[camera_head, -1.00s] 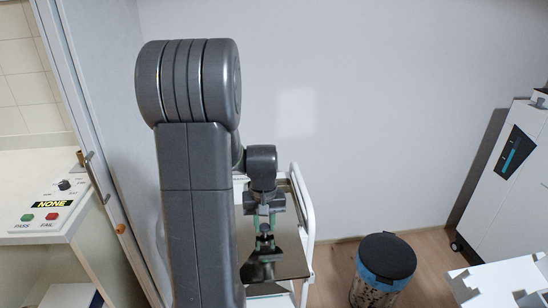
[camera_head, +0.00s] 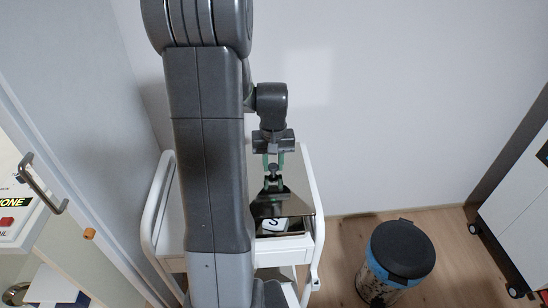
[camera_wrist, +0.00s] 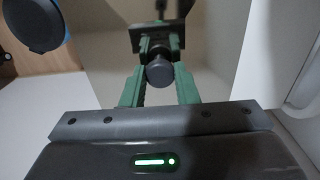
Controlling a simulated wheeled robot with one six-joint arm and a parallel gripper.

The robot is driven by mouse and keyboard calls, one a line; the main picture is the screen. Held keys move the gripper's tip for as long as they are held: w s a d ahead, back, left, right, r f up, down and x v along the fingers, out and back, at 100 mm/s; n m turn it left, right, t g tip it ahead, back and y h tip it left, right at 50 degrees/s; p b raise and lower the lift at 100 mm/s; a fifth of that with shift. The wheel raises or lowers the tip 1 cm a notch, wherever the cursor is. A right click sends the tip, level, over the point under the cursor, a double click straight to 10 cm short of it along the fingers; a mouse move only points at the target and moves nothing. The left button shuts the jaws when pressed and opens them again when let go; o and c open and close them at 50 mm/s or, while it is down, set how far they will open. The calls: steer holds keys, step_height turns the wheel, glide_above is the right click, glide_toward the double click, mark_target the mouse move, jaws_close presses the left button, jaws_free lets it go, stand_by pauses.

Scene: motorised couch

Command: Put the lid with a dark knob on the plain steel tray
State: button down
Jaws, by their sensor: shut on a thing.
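My gripper (camera_head: 273,168) has green fingers and is shut on the dark round knob (camera_wrist: 160,72) of the lid. The knob sits between the two fingers in the wrist view, where the gripper also shows (camera_wrist: 159,80). The lid (camera_head: 292,205) is a shiny, mirror-like plate over the white cart; its left part is hidden behind my arm. In the wrist view its pale surface reflects the gripper. I cannot tell whether the lid is lifted clear or touches something below. I cannot make out the plain steel tray apart from the lid.
A white block marked S (camera_head: 274,226) lies at the lid's front edge on the white cart (camera_head: 316,185). A bin with a black lid (camera_head: 402,248) stands on the floor right of the cart. A door handle (camera_head: 40,184) is at left; a white cabinet (camera_head: 515,225) is at right.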

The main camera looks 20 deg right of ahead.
mark_target(273, 176)
steer(key=shift+f+b, duration=2.85)
steer(key=shift+f, duration=1.05)
steer(key=shift+f+b, duration=0.3)
steer(key=shift+f, duration=0.1)
steer(key=c, duration=1)
jaws_free()
steer(key=shift+c, duration=0.2)
step_height(273, 176, up, 14)
steer(key=shift+f, duration=0.1)
